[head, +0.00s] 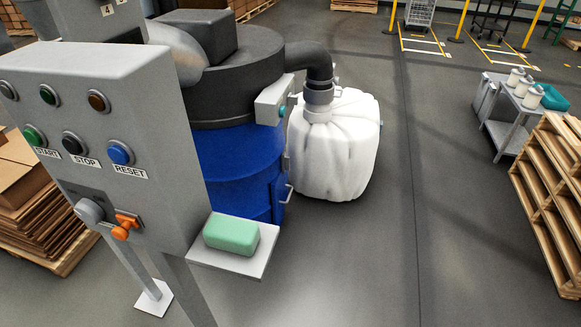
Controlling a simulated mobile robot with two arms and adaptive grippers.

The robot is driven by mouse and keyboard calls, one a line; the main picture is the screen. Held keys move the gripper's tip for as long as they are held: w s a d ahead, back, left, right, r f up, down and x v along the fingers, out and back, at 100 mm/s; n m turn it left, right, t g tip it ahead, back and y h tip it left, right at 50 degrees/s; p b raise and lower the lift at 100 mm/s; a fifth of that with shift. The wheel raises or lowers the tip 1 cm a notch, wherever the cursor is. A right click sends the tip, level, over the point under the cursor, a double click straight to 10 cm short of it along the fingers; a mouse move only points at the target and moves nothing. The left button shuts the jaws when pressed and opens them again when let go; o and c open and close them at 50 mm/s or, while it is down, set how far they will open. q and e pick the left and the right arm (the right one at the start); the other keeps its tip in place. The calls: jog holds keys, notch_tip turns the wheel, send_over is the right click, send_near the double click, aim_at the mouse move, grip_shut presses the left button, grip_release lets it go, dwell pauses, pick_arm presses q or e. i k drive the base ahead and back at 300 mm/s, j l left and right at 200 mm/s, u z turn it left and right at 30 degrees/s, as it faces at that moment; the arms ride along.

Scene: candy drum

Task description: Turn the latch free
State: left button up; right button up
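A grey control box (105,110) stands in the left foreground. Low on its front is a round grey knob (88,210) with an orange handle-like piece (122,226) beside it on the right. Behind the box is a blue drum (235,160) with a dark lid (240,60). A small metal handle (287,193) shows on the drum's right side. I cannot tell for certain which of these parts is the latch. Neither of my grippers is in view.
A light shelf (262,262) at the box's lower right bears a green block (231,235). A dark pipe (310,62) runs into a white bag (335,150). Cardboard (25,185) is stacked left; a wooden pallet stack (550,190) and grey cart (508,130) stand right. The floor between is clear.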

aim_at(286, 160)
jog(key=i+l, duration=0.15)
jog(key=l, duration=0.15)
jog(key=i+l+z, duration=0.1)
jog(key=l, duration=0.2)
jog(key=i+l, duration=0.15)
jog(key=l, duration=0.15)
jog(key=i+l+z, duration=0.35)
jog(key=i, duration=0.2)
jog(key=i+l+z, duration=0.1)
jog(key=i+z, duration=0.3)
jog(key=i, duration=0.15)
jog(key=i+z, duration=0.35)
jog(key=i, duration=0.25)
jog(key=i+l, duration=0.15)
jog(key=i, duration=0.45)
jog(key=i+l+u, duration=0.1)
jog(key=i, duration=0.5)
